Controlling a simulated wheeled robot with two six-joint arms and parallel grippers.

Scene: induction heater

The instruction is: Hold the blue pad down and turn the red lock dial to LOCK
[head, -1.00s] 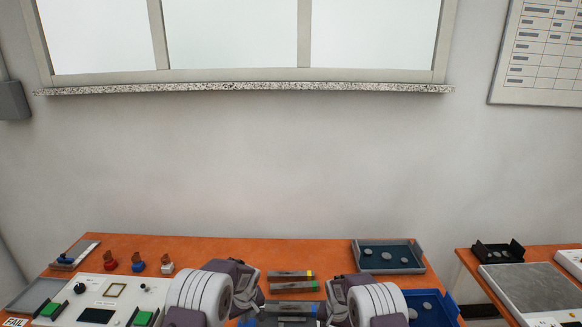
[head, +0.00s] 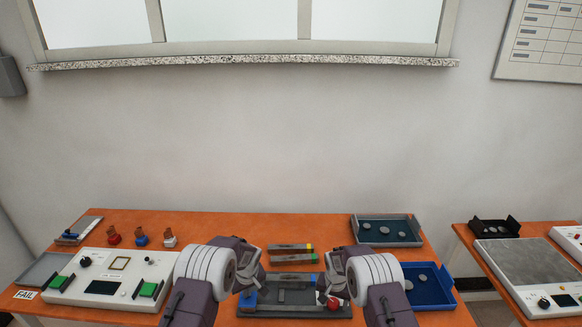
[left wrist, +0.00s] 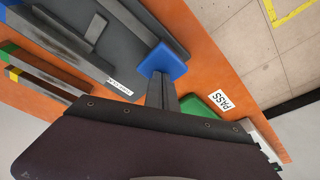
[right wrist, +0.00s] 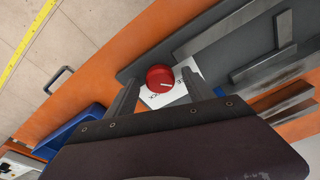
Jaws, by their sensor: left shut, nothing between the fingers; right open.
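The blue pad (head: 248,298) sits at the left end of a dark grey fixture (head: 285,311). The red lock dial (head: 333,303) is at the fixture's right end. My left gripper (head: 257,286) is shut and empty; in the left wrist view its tips are at the edge of the blue pad (left wrist: 163,60), and I cannot tell whether they press it. My right gripper (right wrist: 161,76) is open, with its fingers on either side of the red dial (right wrist: 160,79), not clearly touching it. The dial's white mark points right in that view. The white label (right wrist: 168,95) beneath is partly hidden.
Two dark bars (head: 291,247) with yellow and green ends lie behind the fixture. A blue tray (head: 440,290) is close to my right arm. A white control unit (head: 70,291) with green pads is at left. A grey-blue tray (head: 414,236) with discs stands at the back right.

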